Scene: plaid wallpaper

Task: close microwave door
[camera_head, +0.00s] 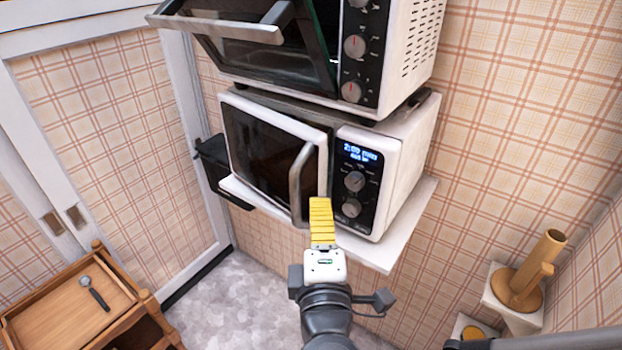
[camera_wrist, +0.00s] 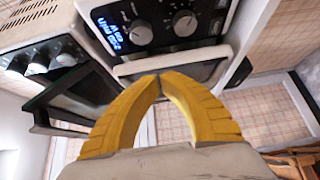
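The white microwave (camera_head: 405,165) stands on a wall shelf, with a blue-lit display and knobs on its right side. Its door (camera_head: 268,145) has a dark window and a grey vertical handle (camera_head: 298,185). The door's right edge stands slightly out from the control panel (camera_head: 358,188), so it looks ajar. My gripper (camera_head: 321,202) is in front of the microwave, just right of the handle's lower end. In the wrist view, the yellow fingertips (camera_wrist: 157,77) meet with nothing seen between them. The control panel (camera_wrist: 150,28) shows beyond them. Contact with the door cannot be told.
A toaster oven (camera_head: 390,45) sits on top of the microwave, its door (camera_head: 225,27) hanging open above. The white shelf (camera_head: 385,255) juts out below. A wooden cart (camera_head: 65,310) is at lower left, and a wooden holder (camera_head: 530,275) at lower right. Floor shows between them.

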